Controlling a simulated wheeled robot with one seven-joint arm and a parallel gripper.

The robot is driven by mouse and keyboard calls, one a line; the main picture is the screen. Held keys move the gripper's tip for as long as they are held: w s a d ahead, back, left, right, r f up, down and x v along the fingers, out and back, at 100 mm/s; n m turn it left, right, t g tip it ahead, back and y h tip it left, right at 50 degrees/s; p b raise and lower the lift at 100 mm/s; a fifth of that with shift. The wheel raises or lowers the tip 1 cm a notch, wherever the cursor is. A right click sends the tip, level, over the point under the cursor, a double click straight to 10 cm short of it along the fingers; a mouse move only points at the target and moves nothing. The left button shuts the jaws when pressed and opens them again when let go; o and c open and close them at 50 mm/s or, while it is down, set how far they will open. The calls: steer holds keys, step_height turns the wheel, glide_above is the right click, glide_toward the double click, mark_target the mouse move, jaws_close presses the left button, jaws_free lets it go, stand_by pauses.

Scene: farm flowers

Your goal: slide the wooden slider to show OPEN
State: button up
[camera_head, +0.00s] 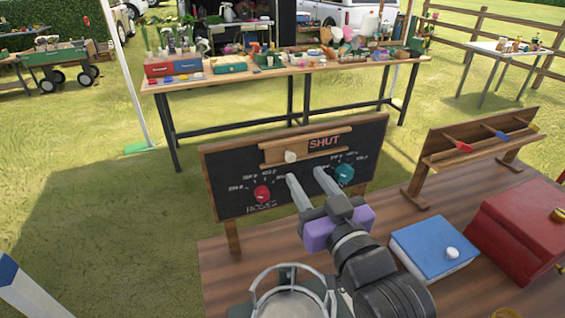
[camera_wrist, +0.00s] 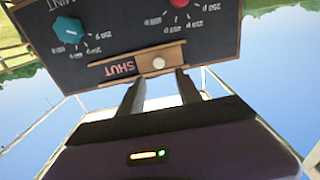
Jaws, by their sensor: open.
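The wooden slider (camera_head: 283,155) sits in a wooden frame (camera_head: 324,133) at the top of a black board (camera_head: 225,163). A pale round knob (camera_head: 291,156) is on the slider, toward the left of the frame. The word SHUT shows to the right of the knob. In the wrist view, turned over, the knob (camera_wrist: 158,63) and SHUT label (camera_wrist: 119,68) are seen ahead of the fingers. My gripper (camera_head: 309,177) is open and empty in front of the board, its fingertips below the knob in the head view. The wrist view also shows the open fingers (camera_wrist: 161,80), apart from the knob.
A red dial (camera_head: 262,193) and a teal dial (camera_head: 344,173) are on the board below the slider. A blue box (camera_head: 433,247) and a red box (camera_head: 520,228) stand on the table to the right. A rack (camera_head: 476,150) stands right of the board.

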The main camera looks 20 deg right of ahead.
mark_target(292, 158)
steer(key=shift+w+f+p, duration=0.2)
steer(key=shift+w+p, duration=0.4)
steer(key=shift+w, duration=3.25)
jaws_close()
